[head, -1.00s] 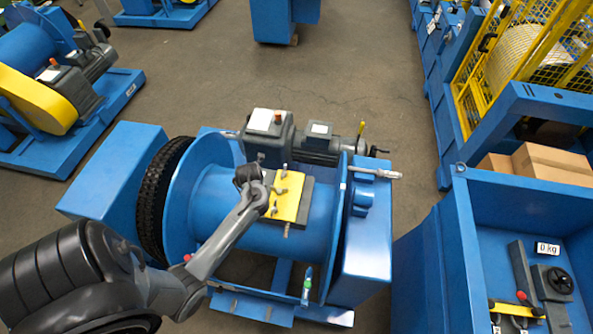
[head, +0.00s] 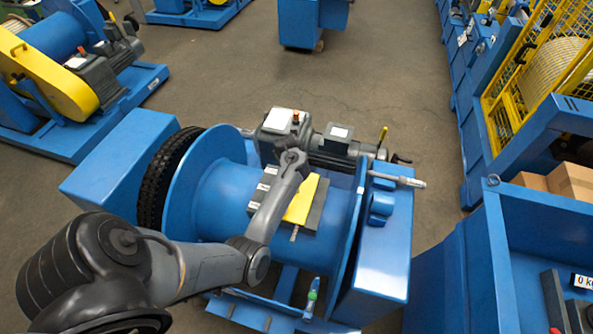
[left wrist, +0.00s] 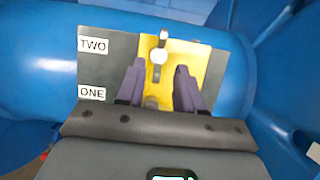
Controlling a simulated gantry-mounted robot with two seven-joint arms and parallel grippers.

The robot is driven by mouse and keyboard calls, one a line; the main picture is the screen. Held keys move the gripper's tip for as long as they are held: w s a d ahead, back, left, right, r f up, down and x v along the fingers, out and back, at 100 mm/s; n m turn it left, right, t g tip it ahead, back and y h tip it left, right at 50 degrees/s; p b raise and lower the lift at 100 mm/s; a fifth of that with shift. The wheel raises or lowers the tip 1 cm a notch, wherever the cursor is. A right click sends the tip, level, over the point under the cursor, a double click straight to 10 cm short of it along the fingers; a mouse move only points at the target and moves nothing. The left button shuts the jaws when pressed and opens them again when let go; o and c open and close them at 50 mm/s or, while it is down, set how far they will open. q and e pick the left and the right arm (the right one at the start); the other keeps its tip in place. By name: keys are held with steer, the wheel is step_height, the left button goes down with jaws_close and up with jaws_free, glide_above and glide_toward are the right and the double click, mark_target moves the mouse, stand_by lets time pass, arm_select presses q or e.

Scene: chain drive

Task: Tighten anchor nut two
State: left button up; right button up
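The yellow plate (head: 303,200) lies on a dark grey block on the blue drum (head: 215,203). In the left wrist view, the label TWO (left wrist: 92,45) is beside the far end of the yellow plate (left wrist: 203,58), and the label ONE (left wrist: 92,93) is nearer. A grey nut with a pale round end (left wrist: 160,48), level with TWO, stands on the plate. My left gripper (left wrist: 159,69) has its fingers apart, just short of this nut; contact is not visible. Another small fitting (left wrist: 152,102) shows between the fingers near ONE. In the head view my arm hides the fingers. My right gripper is not visible.
A grey motor (head: 283,128) stands behind the drum, and a blue flange and housing (head: 375,240) are on its right. A chain wheel (head: 165,180) is at left. A blue bin (head: 500,250) stands at front right. Open floor lies behind.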

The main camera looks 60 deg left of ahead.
arm_select(q)
steer(key=shift+b+x, duration=0.35)
steer(key=shift+x, duration=1.65)
jaws_close()
